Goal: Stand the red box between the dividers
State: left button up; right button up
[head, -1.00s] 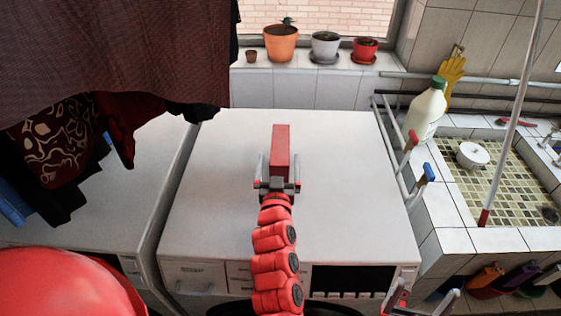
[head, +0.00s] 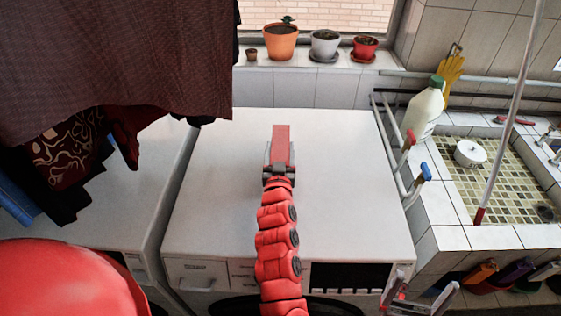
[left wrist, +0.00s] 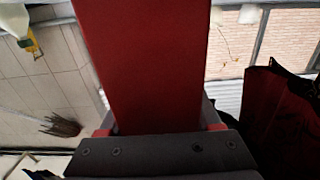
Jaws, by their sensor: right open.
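The red box (head: 281,143) is on the white washing machine top (head: 340,200), near its middle; whether it touches the surface is hard to tell. My left gripper (head: 280,164) is shut on the near part of the box, one finger on each side. In the left wrist view the red box (left wrist: 145,60) fills the space between the fingers. My right gripper (head: 420,298) is open and empty at the bottom right, in front of the machine. White bars with a red end (head: 410,139) and a blue end (head: 426,172) stand at the machine's right edge; I cannot tell whether these are the dividers.
A tiled sink (head: 505,178) with a white bottle (head: 424,112) lies to the right. Potted plants (head: 281,42) line the sill behind. Dark clothes (head: 110,60) hang at the left. The machine top around the box is clear.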

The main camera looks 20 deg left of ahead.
pick_arm(q)
grip_shut()
jog(key=shift+r, duration=0.1)
dwell(0.3)
